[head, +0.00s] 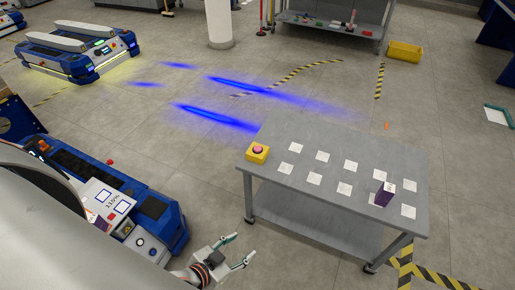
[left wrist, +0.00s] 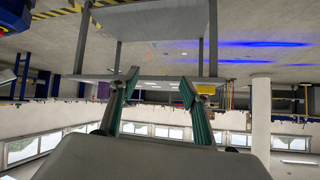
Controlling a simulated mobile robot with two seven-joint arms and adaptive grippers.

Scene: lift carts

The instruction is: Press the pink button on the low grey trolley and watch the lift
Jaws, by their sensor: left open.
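The low grey trolley (head: 320,172) stands right of centre in the head view, with a lower shelf and castors. My left gripper (head: 237,251) is open and empty, with green fingers, left of the trolley and apart from the button. In the left wrist view, which is upside down, the open fingers (left wrist: 158,84) point at the trolley (left wrist: 150,76), and the yellow box (left wrist: 205,89) shows behind one finger. My right gripper is not in view.
A purple box (head: 384,194) and several white cards lie on the trolley. Blue-and-white wheeled vehicles (head: 78,52) stand at upper left and lower left (head: 110,190). A yellow bin (head: 405,51) lies on the floor at the back. Floor left of the trolley is open, lit by blue light streaks.

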